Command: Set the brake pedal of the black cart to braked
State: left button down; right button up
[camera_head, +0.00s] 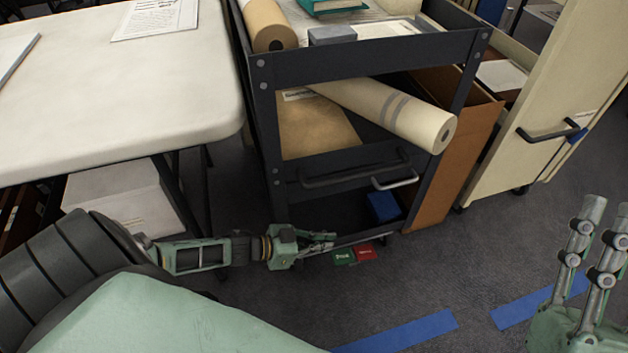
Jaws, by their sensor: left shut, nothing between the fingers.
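The black cart (365,62) stands in the middle of the head view, with shelves and a dark front handle (355,171). At the bottom of its near side is a pedal with a green pad (343,257) and a red pad (365,252). The lettering on both is too small to read, and I cannot tell the pedal's setting. My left gripper (331,241) is shut and empty, just above and left of the green pad; I cannot tell whether it touches. My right gripper (602,215) is at the right edge, fingers upward and apart, with nothing between them.
A white table (110,95) stands at the left with a white box (125,195) under it. A large paper roll (390,112) sticks out of the cart's right side. A cream cabinet (535,100) stands at the right. Blue tape (400,333) marks the open floor in front.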

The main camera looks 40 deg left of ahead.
pick_arm(q)
jog(key=shift+p+v, duration=0.4)
jog(key=shift+v, duration=1.05)
pick_arm(e)
jog(key=shift+w+a+f+g+h, duration=0.1)
jog(key=shift+w+f+g+h, duration=0.2)
jog(key=shift+w+f+g, duration=0.55)
jog(key=shift+w+a+f+g+h, duration=0.1)
jog(key=shift+w+f+g+h, duration=0.2)
jog(key=shift+w+f+g, duration=0.5)
pick_arm(q)
jog(key=shift+d+r, duration=0.15)
pick_arm(e)
jog(key=shift+w+f+t, duration=0.1)
jog(key=shift+f+t, duration=0.15)
